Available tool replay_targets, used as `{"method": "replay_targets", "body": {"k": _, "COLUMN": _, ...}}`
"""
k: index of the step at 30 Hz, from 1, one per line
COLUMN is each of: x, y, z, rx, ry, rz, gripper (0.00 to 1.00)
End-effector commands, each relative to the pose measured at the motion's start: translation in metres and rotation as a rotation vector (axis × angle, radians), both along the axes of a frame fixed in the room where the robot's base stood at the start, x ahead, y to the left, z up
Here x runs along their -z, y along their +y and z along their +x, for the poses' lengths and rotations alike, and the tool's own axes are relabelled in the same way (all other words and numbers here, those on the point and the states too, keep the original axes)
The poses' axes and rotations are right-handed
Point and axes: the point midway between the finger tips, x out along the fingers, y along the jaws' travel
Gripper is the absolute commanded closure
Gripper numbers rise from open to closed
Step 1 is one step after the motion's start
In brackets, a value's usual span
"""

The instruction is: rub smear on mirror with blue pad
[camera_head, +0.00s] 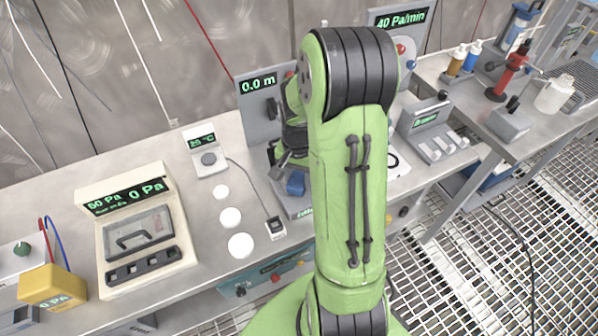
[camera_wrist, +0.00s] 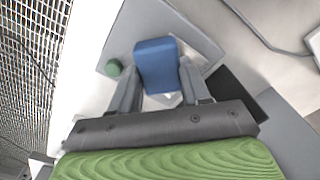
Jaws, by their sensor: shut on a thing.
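My gripper (camera_wrist: 158,74) is shut on the blue pad (camera_wrist: 155,58), which sits between the two grey fingertips in the wrist view. In the head view the blue pad (camera_head: 296,183) shows just left of my green arm, low over a grey device base (camera_head: 301,208). I cannot tell whether the pad touches the base. I cannot make out the mirror or the smear for certain; my arm hides part of the device.
A grey panel reading 0.0 m (camera_head: 258,87) stands behind. Left on the bench are white discs (camera_head: 231,217), a small sensor display (camera_head: 205,150), a cream pressure box (camera_head: 138,228) and a yellow meter (camera_head: 52,287). A keyed device (camera_head: 432,135) stands right of my arm.

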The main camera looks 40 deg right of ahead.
Motion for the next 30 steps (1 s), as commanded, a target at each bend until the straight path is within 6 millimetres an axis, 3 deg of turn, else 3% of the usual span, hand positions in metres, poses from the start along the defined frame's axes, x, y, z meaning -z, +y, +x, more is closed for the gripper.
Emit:
{"method": "replay_targets", "body": {"k": 12, "x": -0.001, "y": -0.007, "z": 0.036, "rx": -0.002, "ry": 0.002, "rz": 0.003, "gripper": 0.92}}
{"method": "replay_targets", "body": {"k": 17, "x": 0.002, "y": -0.008, "z": 0.042, "rx": -0.003, "ry": -0.007, "rz": -0.002, "gripper": 0.91}}
{"method": "replay_targets", "body": {"k": 18, "x": 0.001, "y": -0.008, "z": 0.041, "rx": -0.003, "ry": -0.008, "rz": -0.001, "gripper": 0.97}}
{"method": "replay_targets", "body": {"k": 30, "x": 0.0, "y": 0.0, "z": 0.003, "rx": 0.0, "ry": -0.002, "rz": 0.0, "gripper": 0.98}}
